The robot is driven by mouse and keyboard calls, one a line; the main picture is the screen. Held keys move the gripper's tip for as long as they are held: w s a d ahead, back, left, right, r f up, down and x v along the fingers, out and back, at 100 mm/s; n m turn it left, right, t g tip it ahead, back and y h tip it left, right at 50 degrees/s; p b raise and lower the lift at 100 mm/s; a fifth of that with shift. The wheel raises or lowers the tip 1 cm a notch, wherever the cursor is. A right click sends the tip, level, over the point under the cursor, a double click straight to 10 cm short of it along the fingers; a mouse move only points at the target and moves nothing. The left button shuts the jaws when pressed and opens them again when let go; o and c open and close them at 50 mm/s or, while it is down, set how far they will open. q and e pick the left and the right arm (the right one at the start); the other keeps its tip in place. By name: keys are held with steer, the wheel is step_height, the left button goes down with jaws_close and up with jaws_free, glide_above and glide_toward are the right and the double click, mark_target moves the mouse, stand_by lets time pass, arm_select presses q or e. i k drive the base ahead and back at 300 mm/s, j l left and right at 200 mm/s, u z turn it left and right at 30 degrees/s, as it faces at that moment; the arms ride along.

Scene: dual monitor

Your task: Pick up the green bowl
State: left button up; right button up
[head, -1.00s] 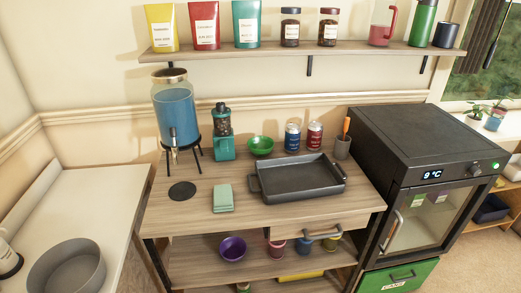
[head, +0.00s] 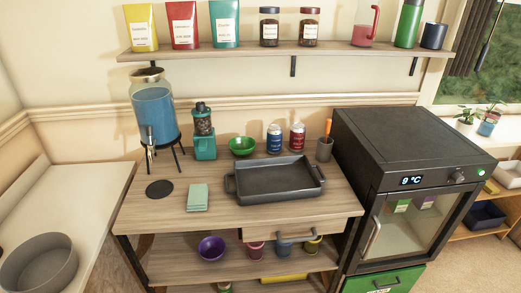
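The green bowl (head: 242,146) stands upright on the wooden table (head: 160,209), near its back edge. It is between the teal grinder (head: 204,135) on its left and a blue can (head: 274,138) on its right. The dark tray (head: 278,181) lies in front of it and to the right. The bowl looks empty and nothing covers it. Neither of my grippers shows in the head view.
A drink dispenser (head: 155,112) stands at the table's back left. A folded green cloth (head: 198,197) and a black coaster (head: 159,189) lie in front. A shelf (head: 290,50) with bags and jars hangs above. A black fridge (head: 415,145) stands right.

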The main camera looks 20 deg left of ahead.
mark_target(242, 147)
steer(key=i+l+u, duration=0.15)
steer(key=l+u, duration=0.85)
steer(key=l, duration=0.2)
